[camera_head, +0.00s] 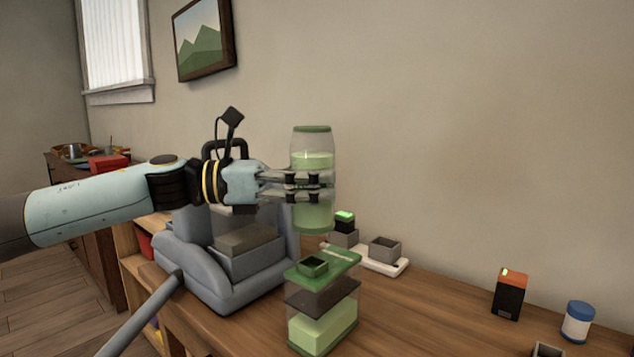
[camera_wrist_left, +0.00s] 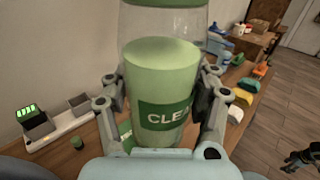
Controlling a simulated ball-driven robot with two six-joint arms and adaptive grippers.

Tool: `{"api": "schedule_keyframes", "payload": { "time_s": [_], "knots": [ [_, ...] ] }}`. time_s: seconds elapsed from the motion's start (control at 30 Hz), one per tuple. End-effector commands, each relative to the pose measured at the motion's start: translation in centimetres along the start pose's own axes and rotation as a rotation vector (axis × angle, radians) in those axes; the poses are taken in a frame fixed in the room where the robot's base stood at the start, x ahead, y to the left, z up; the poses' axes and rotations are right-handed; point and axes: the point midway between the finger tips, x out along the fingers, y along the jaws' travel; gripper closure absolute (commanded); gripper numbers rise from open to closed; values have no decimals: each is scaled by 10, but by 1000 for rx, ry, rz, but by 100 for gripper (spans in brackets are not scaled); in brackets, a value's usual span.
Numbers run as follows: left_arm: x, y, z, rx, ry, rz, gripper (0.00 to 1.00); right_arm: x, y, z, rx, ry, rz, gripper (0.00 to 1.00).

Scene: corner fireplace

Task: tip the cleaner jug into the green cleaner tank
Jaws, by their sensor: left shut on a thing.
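The cleaner jug (camera_head: 312,217) is a clear cylinder with green ends and pale green liquid, held upright above the table. My left gripper (camera_head: 318,187) is shut around its middle. In the left wrist view the jug (camera_wrist_left: 160,80) fills the middle, with part of a "CLE" label showing between the fingers (camera_wrist_left: 164,108). The green cleaner tank (camera_head: 322,332) stands on the table below the jug, slightly nearer. A dark gripper-like shape (camera_wrist_left: 303,160), probably my right gripper, shows at the wrist view's lower right.
A grey machine (camera_head: 190,275) with a handle stands left of the tank. Behind is a white charger (camera_head: 400,267) with a green-lit battery (camera_head: 344,217). An orange-topped battery (camera_head: 510,295) and a blue-lidded jar (camera_head: 577,322) stand right; the wooden table between is clear.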

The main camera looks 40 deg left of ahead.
Motion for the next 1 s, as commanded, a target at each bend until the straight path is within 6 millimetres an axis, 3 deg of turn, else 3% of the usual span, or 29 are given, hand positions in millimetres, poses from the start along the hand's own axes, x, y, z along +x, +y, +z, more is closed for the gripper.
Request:
{"api": "schedule_keyframes", "payload": {
  "time_s": [0.27, 1.0],
  "knots": [
    [0, -12, -11, -157, -1, 0, 91, -6, 2, -2, -1, 4, 2, 53],
    [0, -55, -60, -819, 0, 4, 91, -14, 6, -5, -2, 8, 6, 53]
  ]
}}
